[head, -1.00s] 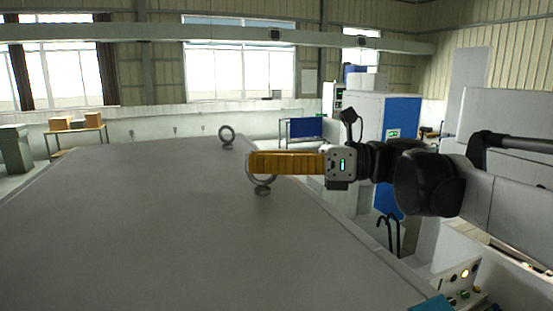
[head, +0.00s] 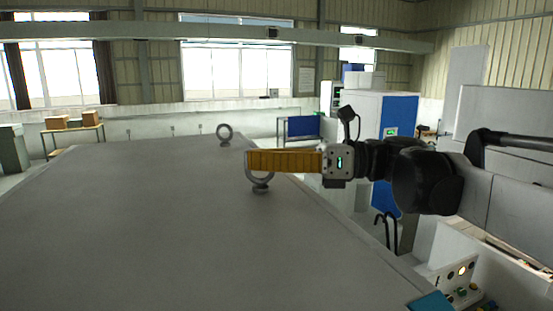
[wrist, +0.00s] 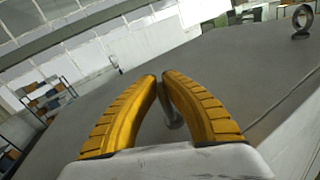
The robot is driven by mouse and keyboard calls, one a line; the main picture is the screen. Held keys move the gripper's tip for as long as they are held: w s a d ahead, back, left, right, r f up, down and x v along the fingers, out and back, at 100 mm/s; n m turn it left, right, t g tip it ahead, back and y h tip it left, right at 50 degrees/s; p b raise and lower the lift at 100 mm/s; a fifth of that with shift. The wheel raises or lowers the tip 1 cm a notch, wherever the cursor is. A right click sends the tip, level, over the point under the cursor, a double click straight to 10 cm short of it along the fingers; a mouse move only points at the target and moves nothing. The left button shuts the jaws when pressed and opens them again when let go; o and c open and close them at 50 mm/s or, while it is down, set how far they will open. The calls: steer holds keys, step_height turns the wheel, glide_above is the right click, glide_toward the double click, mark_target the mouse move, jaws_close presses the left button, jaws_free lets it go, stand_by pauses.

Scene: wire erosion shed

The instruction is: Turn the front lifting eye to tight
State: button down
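The front lifting eye (head: 260,186) is a grey ring on a short collar, standing upright on the large grey slab (head: 140,220). My gripper (head: 250,162) reaches in from the right in the head view, its yellow finger lying across the ring and hiding its upper part. In the wrist view the two ribbed yellow fingers (wrist: 160,78) are almost together at the tips, with part of the grey eye (wrist: 172,118) between them. They look closed on the ring, though the contact itself is mostly hidden.
A second lifting eye (head: 224,134) stands farther back on the slab and shows at the upper right of the wrist view (wrist: 302,20). A control panel (head: 458,280) and white-and-blue cabinet (head: 400,112) are at right. The slab's left part is bare.

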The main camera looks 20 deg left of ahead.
steer(key=shift+m+t, duration=0.3)
steer(key=shift+t, duration=0.1)
steer(key=m+t, duration=0.2)
steer(key=t, duration=0.2)
steer(key=shift+m+y+b, duration=0.35)
steer(key=shift+m+y, duration=0.05)
steer(key=m+t, duration=0.1)
steer(key=t, duration=0.2)
steer(key=m+t, duration=0.2)
steer(key=t, duration=0.1)
steer(key=shift+w+m+h, duration=0.1)
steer(key=shift+m+h, duration=0.2)
steer(key=shift+h, duration=0.1)
steer(key=m+t+h, duration=0.1)
steer(key=m+t, duration=0.1)
steer(key=t, duration=0.1)
steer(key=m+t+h, duration=0.2)
steer(key=shift+w+t, duration=0.1)
steer(key=shift+t, duration=0.3)
steer(key=shift+w+m+t+h, duration=0.15)
steer(key=shift+m+t+h, duration=0.85)
steer(key=shift+h, duration=0.1)
steer(key=shift+w+d+r+m+t+h, duration=0.1)
steer(key=shift+m+t+h, duration=0.4)
steer(key=shift+t+h, duration=0.15)
